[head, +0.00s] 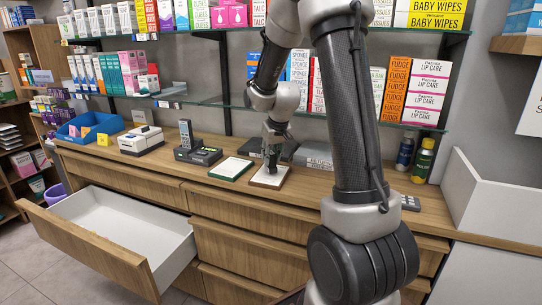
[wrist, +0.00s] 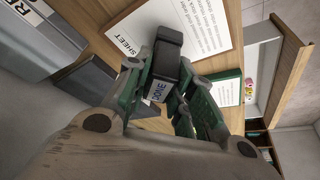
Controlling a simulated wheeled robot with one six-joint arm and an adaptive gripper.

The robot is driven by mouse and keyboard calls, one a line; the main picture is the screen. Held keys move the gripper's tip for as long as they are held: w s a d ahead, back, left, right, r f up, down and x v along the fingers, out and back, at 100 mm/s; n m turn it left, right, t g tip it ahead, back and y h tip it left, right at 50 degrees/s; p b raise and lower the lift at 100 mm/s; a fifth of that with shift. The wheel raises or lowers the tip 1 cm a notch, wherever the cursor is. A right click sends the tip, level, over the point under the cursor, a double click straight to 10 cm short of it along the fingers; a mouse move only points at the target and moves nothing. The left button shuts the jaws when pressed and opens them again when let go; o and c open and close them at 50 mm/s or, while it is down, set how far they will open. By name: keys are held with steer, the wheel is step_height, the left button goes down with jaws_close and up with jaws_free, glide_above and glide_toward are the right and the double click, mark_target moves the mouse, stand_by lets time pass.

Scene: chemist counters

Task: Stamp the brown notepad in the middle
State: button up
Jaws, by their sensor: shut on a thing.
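The brown notepad (head: 278,184) has a brown edge and a white sheet, and lies on the counter in the head view. It also shows in the wrist view (wrist: 205,22), where the sheet bears printed text and the word SHEET. My gripper (head: 271,158) points down over this notepad. In the wrist view my gripper (wrist: 165,88) is shut on a black stamp (wrist: 167,44) with a label reading DONE. The stamp overlaps the notepad in that view; I cannot tell whether its face touches the paper. The fingers hide part of the stamp.
A green-edged notepad (head: 231,168) lies left of the brown one. A grey lettered box (head: 316,156) is behind, to the right. An open drawer (head: 125,225) juts out at front left.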

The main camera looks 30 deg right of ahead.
steer(key=shift+f, duration=0.6)
stand_by(1.3)
steer(key=shift+r, duration=3.55)
